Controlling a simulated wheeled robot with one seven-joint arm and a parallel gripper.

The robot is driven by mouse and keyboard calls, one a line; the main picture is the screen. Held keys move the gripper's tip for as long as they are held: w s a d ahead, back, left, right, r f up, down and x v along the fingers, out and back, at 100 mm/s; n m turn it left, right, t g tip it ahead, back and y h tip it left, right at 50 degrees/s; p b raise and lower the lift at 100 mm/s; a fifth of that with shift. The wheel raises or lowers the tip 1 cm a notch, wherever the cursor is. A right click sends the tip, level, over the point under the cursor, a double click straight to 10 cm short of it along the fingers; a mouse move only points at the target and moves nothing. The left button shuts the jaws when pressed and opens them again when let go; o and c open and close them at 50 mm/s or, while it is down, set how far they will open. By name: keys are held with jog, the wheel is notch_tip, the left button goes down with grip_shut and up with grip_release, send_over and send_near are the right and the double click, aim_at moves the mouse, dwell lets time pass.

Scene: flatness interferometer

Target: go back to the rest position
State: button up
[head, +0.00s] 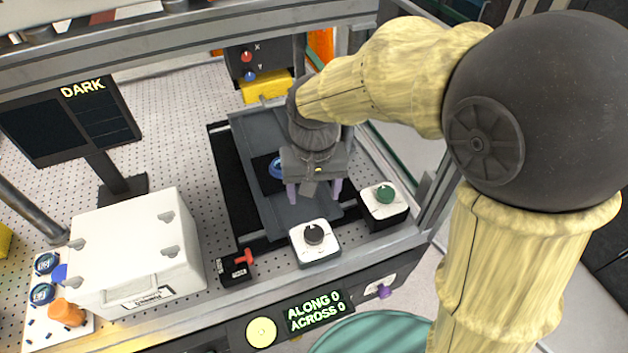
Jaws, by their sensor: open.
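My gripper (314,190) hangs over the dark grey sliding stage (285,205) in the middle of the head view. Its two purple fingers point down and stand apart, with nothing seen between them. A blue round part (276,167) sits on a dark patch of the stage, just left of my gripper and partly hidden by it. My arm comes in from the right side, covered in a pale yellow sleeve.
A black knob box (314,256) and a green knob box (384,213) stand close in front of my gripper. A red-handled switch (238,266), a white case (135,262) and a monitor reading DARK (40,130) are to the left. A metal frame (180,50) crosses behind.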

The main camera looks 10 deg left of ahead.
notch_tip(320, 180, up, 3)
jog(key=shift+f, duration=0.15)
dwell(0.4)
jog(key=s+d+f+m+t, duration=0.1)
jog(key=d+f, duration=0.3)
jog(key=d, duration=0.7)
jog(key=d+f+m+t, duration=0.1)
jog(key=d+f+m, duration=0.1)
jog(key=d, duration=0.9)
jog(key=shift+s+d+f+t, duration=0.3)
jog(key=shift+s+f, duration=0.1)
jog(key=shift+f, duration=0.45)
dwell(0.4)
